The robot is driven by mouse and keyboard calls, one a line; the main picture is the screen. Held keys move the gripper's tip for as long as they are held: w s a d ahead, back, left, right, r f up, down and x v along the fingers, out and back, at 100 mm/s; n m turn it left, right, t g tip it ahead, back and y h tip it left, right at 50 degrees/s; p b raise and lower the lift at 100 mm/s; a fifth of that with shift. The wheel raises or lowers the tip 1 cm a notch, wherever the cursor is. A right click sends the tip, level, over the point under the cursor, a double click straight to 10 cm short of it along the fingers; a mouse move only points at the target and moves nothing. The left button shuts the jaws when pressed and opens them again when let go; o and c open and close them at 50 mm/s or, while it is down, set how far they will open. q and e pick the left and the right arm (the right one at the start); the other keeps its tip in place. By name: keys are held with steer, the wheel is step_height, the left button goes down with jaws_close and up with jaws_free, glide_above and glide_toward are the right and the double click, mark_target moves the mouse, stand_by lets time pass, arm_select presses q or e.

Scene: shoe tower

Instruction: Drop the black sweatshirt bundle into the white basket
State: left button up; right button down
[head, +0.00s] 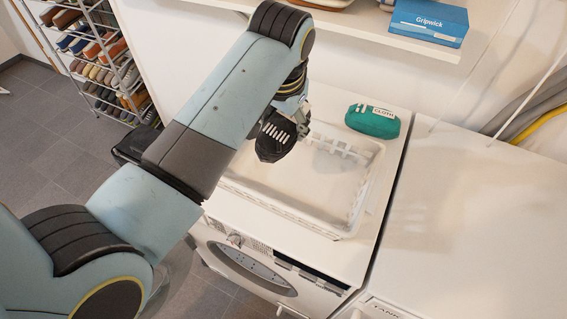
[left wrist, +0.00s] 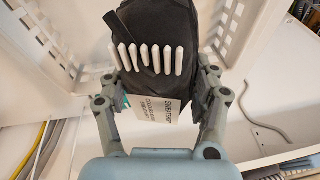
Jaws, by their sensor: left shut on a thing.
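The black sweatshirt bundle (head: 275,138) hangs from my left gripper (head: 290,108) in the head view, over the left part of the white basket (head: 352,208). The basket stands on a white machine and its visible floor looks empty. In the left wrist view the bundle (left wrist: 155,50) has a row of white bars and a pale printed label, and the fingers of my left gripper (left wrist: 160,95) are closed on its two sides. Basket walls (left wrist: 235,25) show beyond the bundle. I cannot tell how high the bundle is above the basket floor. My right gripper is not in view.
A green cloth bundle (head: 373,121) lies on the machine behind the basket's right corner. A blue Gripwick box (head: 428,22) sits on the shelf (head: 350,22) above. A second white appliance top (head: 480,205) at right is clear. A shoe rack (head: 95,55) stands far left.

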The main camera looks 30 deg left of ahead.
arm_select(q)
steer(key=shift+f, duration=0.9)
steer(key=o, duration=1.3)
steer(key=shift+r, duration=0.1)
step_height(320, 180, up, 10)
steer(key=shift+f, duration=0.1)
